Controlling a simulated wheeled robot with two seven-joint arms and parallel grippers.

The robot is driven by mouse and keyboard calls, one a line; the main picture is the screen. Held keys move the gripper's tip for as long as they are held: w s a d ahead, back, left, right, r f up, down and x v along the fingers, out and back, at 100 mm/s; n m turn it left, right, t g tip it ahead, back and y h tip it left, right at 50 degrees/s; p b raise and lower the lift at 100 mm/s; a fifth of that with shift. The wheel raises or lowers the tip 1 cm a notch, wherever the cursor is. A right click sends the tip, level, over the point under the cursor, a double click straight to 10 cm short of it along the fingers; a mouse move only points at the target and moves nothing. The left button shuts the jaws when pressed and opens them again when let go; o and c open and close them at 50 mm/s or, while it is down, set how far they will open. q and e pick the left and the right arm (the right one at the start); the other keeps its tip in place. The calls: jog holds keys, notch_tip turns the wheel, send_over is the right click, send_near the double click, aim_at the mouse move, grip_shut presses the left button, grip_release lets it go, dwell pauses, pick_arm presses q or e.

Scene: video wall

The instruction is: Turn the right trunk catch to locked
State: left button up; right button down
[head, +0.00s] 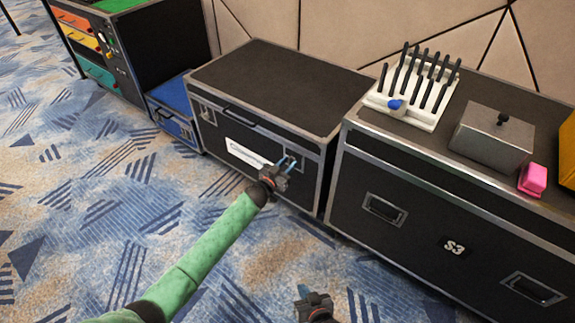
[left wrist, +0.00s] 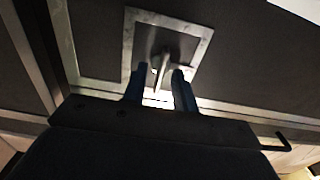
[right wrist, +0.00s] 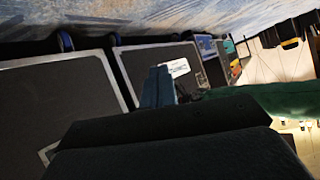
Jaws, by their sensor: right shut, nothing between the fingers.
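The black trunk (head: 262,115) with silver edges stands on the carpet against the wall. Its right catch (head: 295,155) is on the front face near the right end. In the left wrist view the catch shows as a square metal plate (left wrist: 202,42) with a thin grey wing (left wrist: 163,68) standing out from it. My left gripper (head: 286,163) is at this catch, open, its blue fingers (left wrist: 160,80) on either side of the wing, with small gaps visible. My right gripper (head: 303,290) is low at the bottom of the head view. It is shut and empty in the right wrist view (right wrist: 158,85).
The trunk's left catch (head: 206,112) is on the same face, beside a white label (head: 247,153). A larger case marked S3 (head: 400,180) stands close on the right, holding a white rack (head: 425,100), a metal box (head: 490,138) and a pink block (head: 533,178). Open carpet lies in front.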

pick_arm(q)
grip_shut()
